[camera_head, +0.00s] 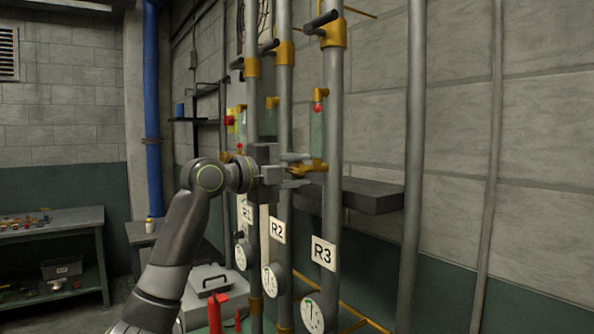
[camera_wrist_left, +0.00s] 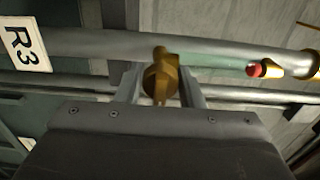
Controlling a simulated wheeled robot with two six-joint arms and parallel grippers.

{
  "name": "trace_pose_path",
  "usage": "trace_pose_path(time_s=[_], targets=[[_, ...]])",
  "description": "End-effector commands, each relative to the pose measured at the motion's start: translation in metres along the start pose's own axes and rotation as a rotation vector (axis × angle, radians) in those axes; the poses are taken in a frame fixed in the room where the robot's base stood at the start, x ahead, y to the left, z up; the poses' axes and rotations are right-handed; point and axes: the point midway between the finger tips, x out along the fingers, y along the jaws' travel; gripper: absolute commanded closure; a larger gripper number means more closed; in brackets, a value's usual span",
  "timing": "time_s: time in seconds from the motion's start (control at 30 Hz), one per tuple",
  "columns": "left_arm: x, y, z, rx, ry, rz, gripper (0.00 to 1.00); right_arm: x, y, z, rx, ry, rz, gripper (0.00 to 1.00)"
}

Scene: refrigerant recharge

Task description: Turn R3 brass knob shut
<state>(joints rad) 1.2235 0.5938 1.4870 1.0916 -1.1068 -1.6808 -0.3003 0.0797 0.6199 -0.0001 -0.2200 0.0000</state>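The R3 brass knob (camera_head: 309,168) sits on the R3 pipe (camera_head: 332,130), below a clear green tube with a red tip. The R3 label (camera_head: 323,252) hangs lower on the same pipe. My left gripper (camera_head: 297,170) reaches the knob from the left, with one finger above and one below it. In the left wrist view the brass knob (camera_wrist_left: 160,78) lies between the two spread fingers (camera_wrist_left: 160,88), with a narrow gap on each side. The R3 label (camera_wrist_left: 24,43) shows at the left there. My right gripper is not in view.
The R2 pipe (camera_head: 285,110) and R1 pipe stand close by, left of R3, with dial gauges (camera_head: 312,314) low down. A dark shelf (camera_head: 372,194) juts from the wall behind R3. A workbench (camera_head: 60,222) stands far left.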

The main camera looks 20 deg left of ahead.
Motion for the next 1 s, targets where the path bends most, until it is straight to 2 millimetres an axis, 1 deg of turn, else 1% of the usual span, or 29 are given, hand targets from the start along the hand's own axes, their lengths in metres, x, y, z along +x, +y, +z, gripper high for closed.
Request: trace_pose_path(time_s=[0.03, 0.17, 0.2, 0.37, 0.57, 0.77, 1.0], targets=[[0.0, 0.0, 0.0, 0.0, 0.0, 0.0, 0.72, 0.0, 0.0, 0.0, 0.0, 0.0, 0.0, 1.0], [0.0, 0.0, 0.0, 0.0, 0.0, 0.0, 0.89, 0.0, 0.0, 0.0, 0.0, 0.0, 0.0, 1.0], [0.0, 0.0, 0.0, 0.0, 0.0, 0.0, 0.9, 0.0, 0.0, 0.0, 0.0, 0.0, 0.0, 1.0], [0.0, 0.0, 0.0, -0.011, 0.0, 0.001, 0.9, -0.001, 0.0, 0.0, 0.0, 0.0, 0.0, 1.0], [0.0, 0.0, 0.0, -0.078, 0.0, 0.001, 0.9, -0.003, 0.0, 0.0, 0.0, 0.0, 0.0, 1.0], [0.0, -0.001, 0.0, -0.217, 0.0, 0.002, 0.9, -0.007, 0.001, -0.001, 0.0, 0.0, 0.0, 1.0], [0.0, -0.001, 0.0, -0.441, 0.0, 0.001, 0.9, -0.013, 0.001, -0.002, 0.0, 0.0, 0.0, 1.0]])
